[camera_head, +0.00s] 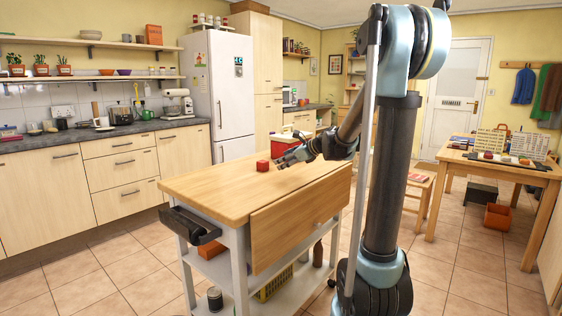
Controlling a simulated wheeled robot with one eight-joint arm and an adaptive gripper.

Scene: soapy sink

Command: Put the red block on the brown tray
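The red block (262,165) sits on the wooden top of the kitchen cart (215,187), near its far side. My gripper (281,161) is just right of the block, low over the cart top, pointing left. A small gap seems to show between its fingertips and the block, and it does not hold the block. The fingers are too small to tell whether they are open or shut. I cannot make out a brown tray clearly in this view. My arm hides part of the room's middle and right.
A red and white box (284,143) stands behind my gripper. A dark holder (190,225) hangs on the cart's left end. The near part of the cart top is clear. A wooden table (500,170) at right bears racks and a dark mat. An orange bin (497,217) is on the floor.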

